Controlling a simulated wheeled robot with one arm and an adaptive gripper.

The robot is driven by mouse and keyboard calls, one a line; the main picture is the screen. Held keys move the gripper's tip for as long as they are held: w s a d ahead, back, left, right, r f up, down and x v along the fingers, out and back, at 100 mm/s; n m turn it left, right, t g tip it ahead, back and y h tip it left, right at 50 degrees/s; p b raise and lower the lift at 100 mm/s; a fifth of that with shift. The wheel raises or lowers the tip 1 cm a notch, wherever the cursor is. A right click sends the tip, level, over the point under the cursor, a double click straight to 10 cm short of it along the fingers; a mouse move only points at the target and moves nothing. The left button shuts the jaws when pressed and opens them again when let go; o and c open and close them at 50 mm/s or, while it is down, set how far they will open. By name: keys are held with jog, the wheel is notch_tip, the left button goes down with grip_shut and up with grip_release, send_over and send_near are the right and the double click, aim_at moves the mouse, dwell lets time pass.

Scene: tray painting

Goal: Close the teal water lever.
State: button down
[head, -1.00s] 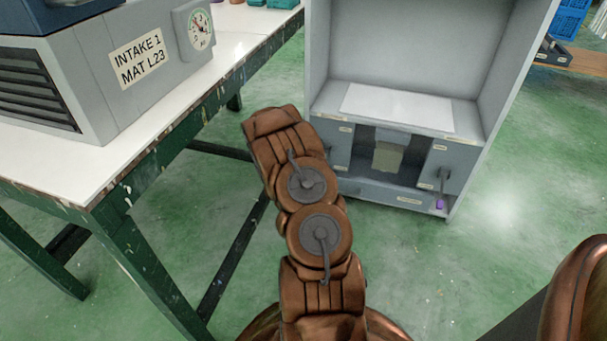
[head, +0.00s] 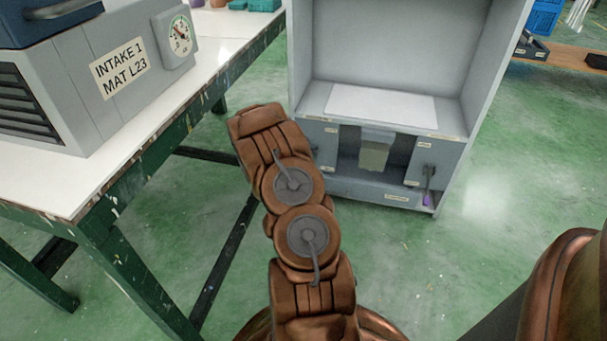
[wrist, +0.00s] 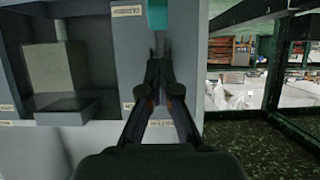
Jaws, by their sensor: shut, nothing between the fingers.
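The teal lever (wrist: 157,16) shows at the top of the wrist view, in front of a grey cabinet panel with a label that appears upside down. Only part of the lever is in view. My gripper (wrist: 158,64) is shut and empty, with its fingertips just below the teal part in the picture. I cannot tell whether they touch the lever. In the head view my arm hides the teal lever and the gripper's fingers.
The grey cabinet (head: 300,70) has an open bay with a beige block (head: 373,155) and a purple-tipped lever (head: 427,199) on its right panel. A white-topped table (head: 60,180) with a grey intake unit (head: 75,75) stands left. Green floor is clear at right.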

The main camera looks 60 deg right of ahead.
jog(key=p+v, duration=0.4)
jog(key=v, duration=0.9)
jog(key=shift+p, duration=0.4)
jog(key=shift+s+r, duration=0.1)
jog(key=shift+r, duration=0.05)
